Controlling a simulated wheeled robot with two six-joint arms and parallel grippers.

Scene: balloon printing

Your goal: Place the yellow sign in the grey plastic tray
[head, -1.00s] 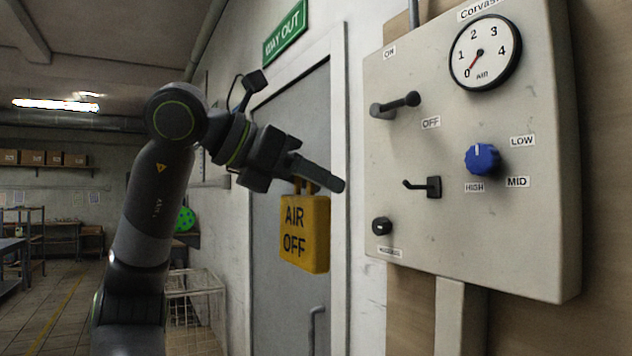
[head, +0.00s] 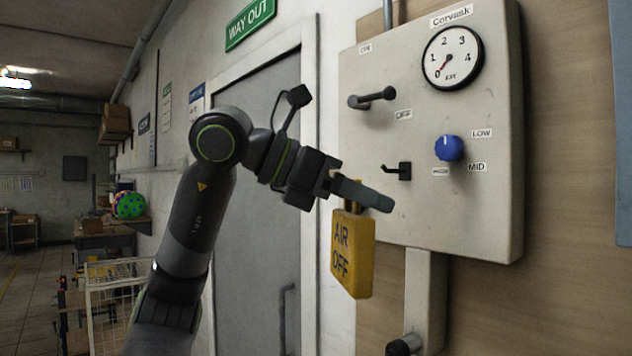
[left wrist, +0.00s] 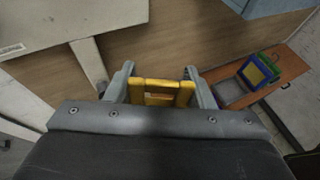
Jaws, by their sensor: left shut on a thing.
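The yellow sign (head: 352,252), lettered "AIR OFF", hangs upright from my left gripper (head: 366,194) in the head view. The gripper is shut on its top handle and holds it in the air, in front of the lower left edge of the control panel. In the left wrist view the top of the sign (left wrist: 160,92) shows between the two fingers. A grey, tray-like container (left wrist: 229,91) shows small at the right of the left wrist view, on a wooden surface and well apart from the sign. My right gripper is out of view.
The control panel (head: 440,215) carries a gauge, a lever, a blue knob (head: 449,148) and an empty black hook (head: 398,171). Blue, green and yellow pieces (left wrist: 259,69) stand beside the grey container. A wire cage (head: 108,300) stands at lower left.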

